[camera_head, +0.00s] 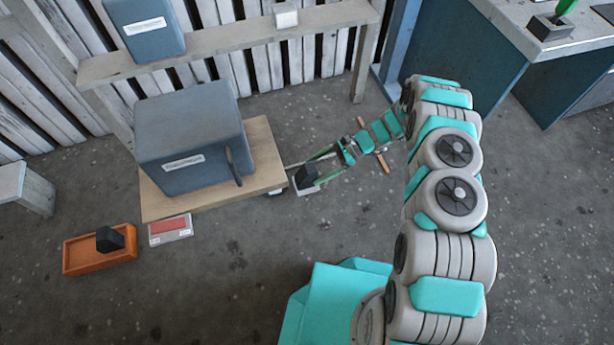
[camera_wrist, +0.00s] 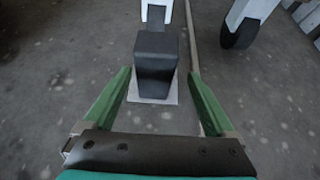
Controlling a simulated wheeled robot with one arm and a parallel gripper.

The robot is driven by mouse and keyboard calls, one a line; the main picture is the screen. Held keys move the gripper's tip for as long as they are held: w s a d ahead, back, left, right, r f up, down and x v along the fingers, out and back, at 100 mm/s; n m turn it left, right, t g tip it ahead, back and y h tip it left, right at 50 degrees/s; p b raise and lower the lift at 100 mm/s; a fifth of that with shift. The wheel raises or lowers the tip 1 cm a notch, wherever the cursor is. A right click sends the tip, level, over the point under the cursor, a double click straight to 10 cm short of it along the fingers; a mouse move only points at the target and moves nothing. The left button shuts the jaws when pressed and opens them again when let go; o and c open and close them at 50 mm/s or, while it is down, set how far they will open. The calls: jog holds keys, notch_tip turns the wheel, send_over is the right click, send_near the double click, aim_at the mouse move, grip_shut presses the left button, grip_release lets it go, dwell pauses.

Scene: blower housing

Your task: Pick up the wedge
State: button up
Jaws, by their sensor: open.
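A dark, block-shaped piece, which looks like the wedge (camera_head: 305,179), sits on a small white plate (camera_head: 308,191) low beside the wooden platform's right end. In the wrist view the dark wedge (camera_wrist: 156,62) stands on the white plate (camera_wrist: 152,98), ahead of and between the green fingers. My gripper (camera_wrist: 159,75) is open, one finger on each side, with visible gaps to the block. In the head view my gripper (camera_head: 306,171) reaches down to it from the right. Whether the fingertips are level with the block is hard to tell.
A wheeled wooden platform (camera_head: 265,150) carries a large blue-grey housing (camera_head: 190,125). An orange tray (camera_head: 80,256) holds another dark piece (camera_head: 110,239), beside a red-and-white box (camera_head: 170,229). A brown bar (camera_head: 380,160) lies by my forearm. A caster (camera_wrist: 238,33) and pale rod (camera_wrist: 193,45) are near the gripper.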

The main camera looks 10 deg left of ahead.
aim_at(296, 184)
jog(key=x, duration=0.3)
jog(key=shift+s+a+f, duration=0.1)
jog(key=shift+s+a, duration=0.05)
jog(key=shift+s, duration=0.4)
jog(key=shift+s+a+f, duration=0.2)
jog(key=shift+a+f, duration=0.05)
jog(key=shift+a, duration=0.2)
jog(key=shift+c, duration=0.2)
grip_shut()
